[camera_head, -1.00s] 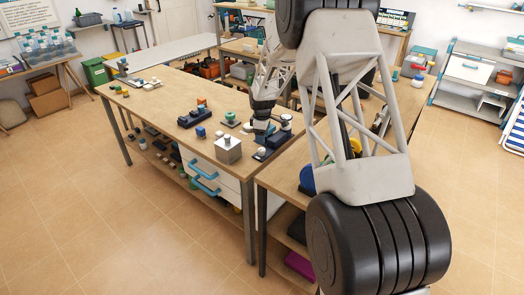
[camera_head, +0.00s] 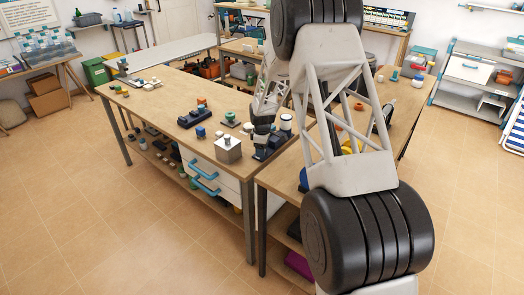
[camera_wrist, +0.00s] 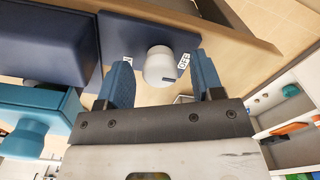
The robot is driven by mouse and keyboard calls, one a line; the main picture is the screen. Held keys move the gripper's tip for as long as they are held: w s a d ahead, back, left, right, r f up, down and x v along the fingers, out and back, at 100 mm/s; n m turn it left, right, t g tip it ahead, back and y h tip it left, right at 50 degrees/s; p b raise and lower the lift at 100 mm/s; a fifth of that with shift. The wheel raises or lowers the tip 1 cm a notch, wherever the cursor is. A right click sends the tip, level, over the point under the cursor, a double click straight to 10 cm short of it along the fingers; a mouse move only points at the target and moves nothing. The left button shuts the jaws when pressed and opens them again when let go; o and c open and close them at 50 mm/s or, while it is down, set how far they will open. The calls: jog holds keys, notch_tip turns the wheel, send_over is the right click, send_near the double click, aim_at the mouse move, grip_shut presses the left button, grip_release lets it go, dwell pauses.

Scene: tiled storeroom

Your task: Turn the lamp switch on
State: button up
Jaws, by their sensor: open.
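The lamp switch is a white round knob (camera_wrist: 159,66) on a dark blue base plate (camera_wrist: 137,35) in the wrist view. A label reading OFF (camera_wrist: 184,62) is to the right of the knob, and another small label is to its left. A short dark mark shows on the knob's lower right, on the OFF side. My gripper (camera_wrist: 161,70) is open, with one blue finger on each side of the knob. I cannot tell whether they touch it. In the head view my gripper (camera_head: 262,146) is low over the table's right end. No lamp is clearly identifiable.
A grey box with a knob (camera_head: 228,150) stands just left of my gripper. A white-topped cylinder (camera_head: 286,122) stands close on its right. A teal block with a round knob (camera_wrist: 35,125) is at the wrist view's left. The wooden table (camera_head: 165,108) has bare room further left.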

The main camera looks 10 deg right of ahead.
jog(key=shift+f, duration=0.35)
jog(key=c, duration=0.9)
